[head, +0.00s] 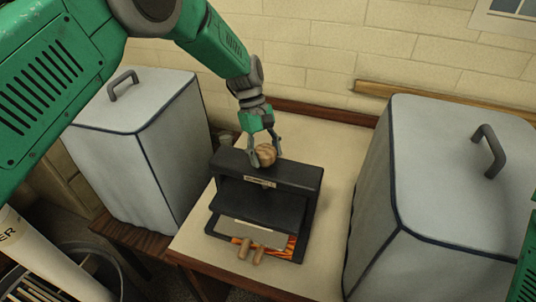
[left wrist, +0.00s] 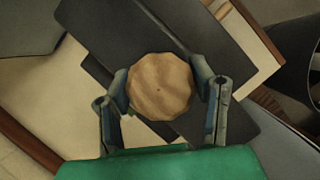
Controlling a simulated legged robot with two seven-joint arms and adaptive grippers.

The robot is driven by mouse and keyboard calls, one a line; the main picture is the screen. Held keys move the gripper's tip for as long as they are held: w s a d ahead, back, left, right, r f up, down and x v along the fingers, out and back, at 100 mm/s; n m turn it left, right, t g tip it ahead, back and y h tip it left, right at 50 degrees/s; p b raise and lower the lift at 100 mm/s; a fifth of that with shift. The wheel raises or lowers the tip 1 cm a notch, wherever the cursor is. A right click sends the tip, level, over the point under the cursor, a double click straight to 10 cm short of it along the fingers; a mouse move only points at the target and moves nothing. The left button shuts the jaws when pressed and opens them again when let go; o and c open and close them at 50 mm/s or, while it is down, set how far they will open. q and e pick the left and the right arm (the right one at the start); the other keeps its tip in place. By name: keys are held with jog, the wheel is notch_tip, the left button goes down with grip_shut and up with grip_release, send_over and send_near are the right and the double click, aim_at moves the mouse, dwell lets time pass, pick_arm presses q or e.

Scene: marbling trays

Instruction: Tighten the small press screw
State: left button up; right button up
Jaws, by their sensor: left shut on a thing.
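A small black press (head: 290,175) stands on the table, with a dark plate under its top beam and a marbled orange sheet (head: 291,244) low at its front. The round wooden knob of the press screw (head: 266,155) sits on top of the beam. My left gripper (head: 265,150) comes down from above with a finger on each side of the knob and is shut on it. In the left wrist view the knob (left wrist: 159,87) lies between the two fingers, above the black beam (left wrist: 95,70). The screw's shaft is hidden. My right gripper is not in view.
Tall grey covered boxes with handles stand close on both sides, one at the left (head: 140,130) and one at the right (head: 450,190). Two wooden pegs (head: 251,250) show at the press's front. Bare pale tabletop (head: 335,150) lies behind and right of the press.

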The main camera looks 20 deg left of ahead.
pick_arm(q)
jog(key=m, duration=0.1)
jog(key=m+y, duration=0.1)
jog(key=m, duration=0.1)
jog(key=m+g+b, duration=0.1)
jog(key=shift+w+a+r+m, duration=0.15)
jog(key=shift+w+a+m, duration=0.05)
jog(key=shift+w+m, duration=0.1)
jog(key=m+y, duration=0.1)
jog(key=m, duration=0.1)
jog(key=m+y+b, duration=0.1)
jog(key=m, duration=0.1)
jog(key=shift+m+g, duration=0.3)
jog(key=m+y, duration=0.1)
jog(key=m, duration=0.2)
jog(key=shift+r+m, duration=0.1)
jog(key=shift+m, duration=0.2)
jog(key=m+y, duration=0.2)
jog(key=m, duration=0.2)
jog(key=shift+m+t, duration=0.3)
jog(key=shift+t, duration=0.1)
jog(key=o, duration=1.2)
jog(key=shift+d+f, duration=0.1)
jog(key=shift+f, duration=0.1)
